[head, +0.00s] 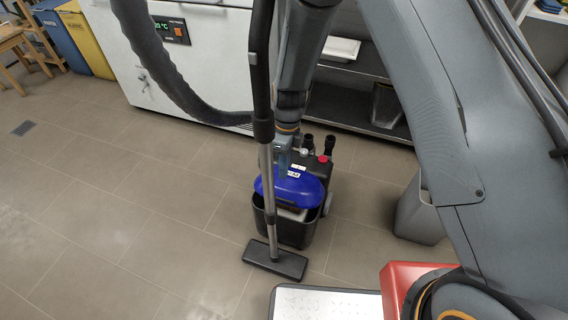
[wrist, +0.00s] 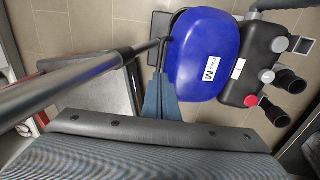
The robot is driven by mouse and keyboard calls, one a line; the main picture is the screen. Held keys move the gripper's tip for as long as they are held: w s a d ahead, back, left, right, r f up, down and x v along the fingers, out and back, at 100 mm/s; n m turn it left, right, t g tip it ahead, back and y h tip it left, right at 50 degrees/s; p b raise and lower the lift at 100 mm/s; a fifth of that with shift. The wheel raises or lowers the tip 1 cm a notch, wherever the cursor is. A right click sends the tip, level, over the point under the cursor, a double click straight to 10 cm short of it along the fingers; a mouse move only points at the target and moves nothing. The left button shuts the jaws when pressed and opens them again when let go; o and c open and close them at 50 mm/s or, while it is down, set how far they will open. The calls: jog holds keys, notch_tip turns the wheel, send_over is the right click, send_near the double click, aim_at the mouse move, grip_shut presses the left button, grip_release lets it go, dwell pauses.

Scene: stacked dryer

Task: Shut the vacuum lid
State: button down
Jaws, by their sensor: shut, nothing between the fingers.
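The vacuum has a dark tub (head: 290,231) standing on the floor, with a blue lid (head: 301,188) above it. The lid is raised at the near side, and a pale interior shows in the gap between lid and tub. In the wrist view the lid (wrist: 204,50) carries a white label. My gripper (head: 284,168) is shut and empty, pointing down at the lid's upper side. In the wrist view its fingertips (wrist: 160,76) are by the lid's left edge; I cannot tell whether they touch. The wand partly hides the gripper and tub in the head view.
The vacuum's wand (head: 270,200) stands in front of the tub, its floor head (head: 275,261) on the tiles. A ribbed hose (head: 165,70) loops at upper left. A grey bin (head: 418,213) stands at right, a white machine (head: 190,70) behind. Floor at left is clear.

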aim_at(289, 184)
jog(key=x, duration=0.9)
jog(key=shift+f, duration=0.15)
